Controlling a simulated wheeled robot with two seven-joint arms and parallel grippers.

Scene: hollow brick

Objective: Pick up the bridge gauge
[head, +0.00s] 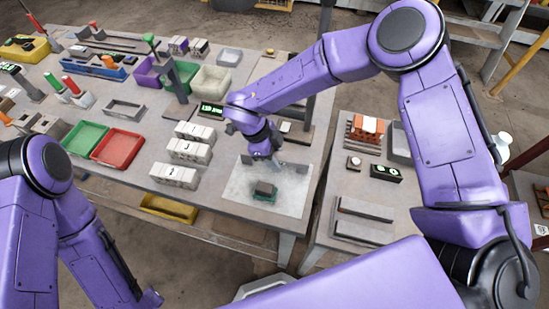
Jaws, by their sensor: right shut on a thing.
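My right gripper (268,164) points down over the pale square plate (232,180) at the front of the main table. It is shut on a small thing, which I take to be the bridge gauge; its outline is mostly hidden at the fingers. Just below the gripper in the picture, a small dark brown block with a green base (264,190) shows over the plate, with a darker patch around it. I cannot tell how far apart it and the fingers are. My left arm shows at the lower left, but its gripper is out of view.
White numbered blocks (189,150) stand left of the plate. Green (85,138) and red (118,147) trays lie farther left. A dark post (181,85) rises behind. A gap separates the right table (335,190), which holds an orange piece (366,128) and dark bars.

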